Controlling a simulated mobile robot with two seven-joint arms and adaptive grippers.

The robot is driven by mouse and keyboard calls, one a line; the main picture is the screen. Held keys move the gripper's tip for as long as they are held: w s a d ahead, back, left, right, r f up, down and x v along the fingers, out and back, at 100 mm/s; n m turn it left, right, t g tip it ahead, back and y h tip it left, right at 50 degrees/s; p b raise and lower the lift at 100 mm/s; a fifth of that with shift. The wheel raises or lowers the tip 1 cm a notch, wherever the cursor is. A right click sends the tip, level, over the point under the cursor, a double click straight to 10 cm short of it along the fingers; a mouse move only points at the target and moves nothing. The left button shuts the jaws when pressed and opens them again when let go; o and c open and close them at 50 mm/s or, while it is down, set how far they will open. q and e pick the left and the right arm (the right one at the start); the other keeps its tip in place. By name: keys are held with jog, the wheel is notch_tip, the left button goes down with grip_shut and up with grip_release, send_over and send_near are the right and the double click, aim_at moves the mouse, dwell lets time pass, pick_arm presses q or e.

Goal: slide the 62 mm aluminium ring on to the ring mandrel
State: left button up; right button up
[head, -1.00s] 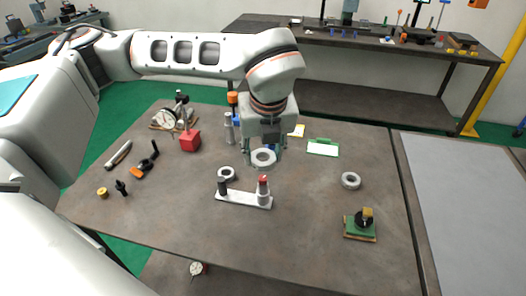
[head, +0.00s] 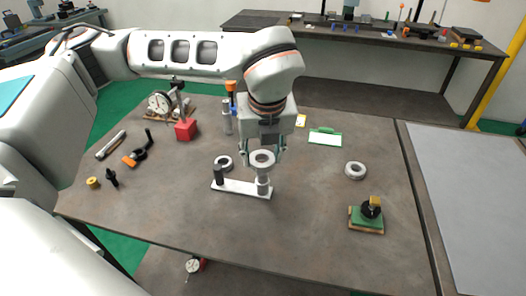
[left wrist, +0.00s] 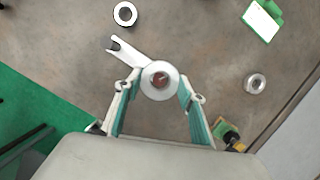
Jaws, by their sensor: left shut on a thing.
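My left gripper (head: 263,156) is shut on a pale grey aluminium ring (head: 262,165), held flat between its fingers. The ring mandrel (head: 263,186) is a grey upright post at the right end of a white base plate (head: 238,187). The ring hides the mandrel's top in the head view. In the left wrist view, a reddish tip (left wrist: 160,79) shows inside the hole of the held ring (left wrist: 148,88). I cannot tell whether the ring is just above the tip or around it. My right gripper is not in view.
A dark post (head: 219,175) stands at the plate's left end. Loose rings lie behind it (head: 224,162) and at right (head: 355,171). A green block with a dark fixture (head: 367,215) stands front right. A red block (head: 186,130) stands back left. The front table is clear.

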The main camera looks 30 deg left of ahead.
aim_at(262, 170)
pick_arm(q)
jog(key=shift+f, duration=0.35)
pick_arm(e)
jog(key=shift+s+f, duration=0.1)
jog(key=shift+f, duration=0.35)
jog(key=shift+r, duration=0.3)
pick_arm(q)
jog(key=shift+b, duration=0.55)
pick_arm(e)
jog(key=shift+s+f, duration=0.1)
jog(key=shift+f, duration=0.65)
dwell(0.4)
